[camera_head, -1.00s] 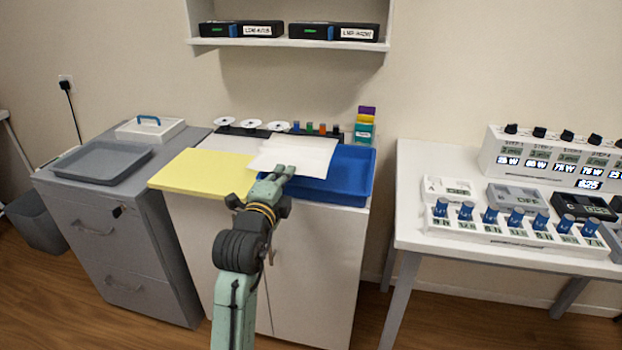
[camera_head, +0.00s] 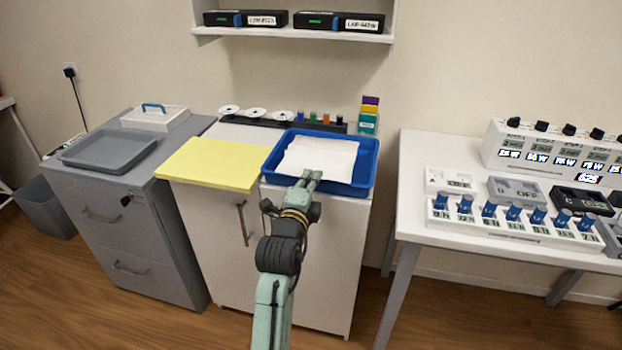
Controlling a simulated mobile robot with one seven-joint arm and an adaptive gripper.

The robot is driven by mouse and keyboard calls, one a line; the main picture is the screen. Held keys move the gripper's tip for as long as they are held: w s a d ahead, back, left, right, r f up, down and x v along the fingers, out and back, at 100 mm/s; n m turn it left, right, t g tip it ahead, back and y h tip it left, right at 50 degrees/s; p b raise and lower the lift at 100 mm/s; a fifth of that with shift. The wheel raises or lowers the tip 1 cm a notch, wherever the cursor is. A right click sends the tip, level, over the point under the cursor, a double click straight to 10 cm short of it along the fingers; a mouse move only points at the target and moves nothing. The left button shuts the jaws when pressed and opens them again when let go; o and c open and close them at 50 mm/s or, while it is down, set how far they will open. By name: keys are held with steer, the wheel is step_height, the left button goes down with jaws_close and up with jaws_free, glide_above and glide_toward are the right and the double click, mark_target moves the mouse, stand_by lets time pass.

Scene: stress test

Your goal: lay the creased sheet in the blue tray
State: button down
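The creased white sheet (camera_head: 318,157) lies inside the blue tray (camera_head: 369,160), with faint fold lines across it. The tray's rim shows around the sheet. My gripper (camera_head: 312,175) is at the sheet's near edge, over the tray's front side. Its fingertips overlap that edge in the picture. I cannot tell whether they still pinch the sheet or are apart from it.
A yellow board (camera_head: 212,163) lies left of the tray on the white cabinet. A rack with white discs and small coloured items (camera_head: 283,117) stands behind. A grey tray (camera_head: 110,150) is on the grey cabinet. A table with devices (camera_head: 505,212) stands right.

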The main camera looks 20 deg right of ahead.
steer(key=shift+f+b, duration=0.65)
steer(key=shift+b, duration=0.25)
steer(key=c, duration=2.3)
jaws_free()
steer(key=shift+r, duration=0.1)
steer(key=o, duration=0.5)
steer(key=r+b+v, duration=0.1)
steer(key=b+v, duration=0.2)
steer(key=v, duration=0.9)
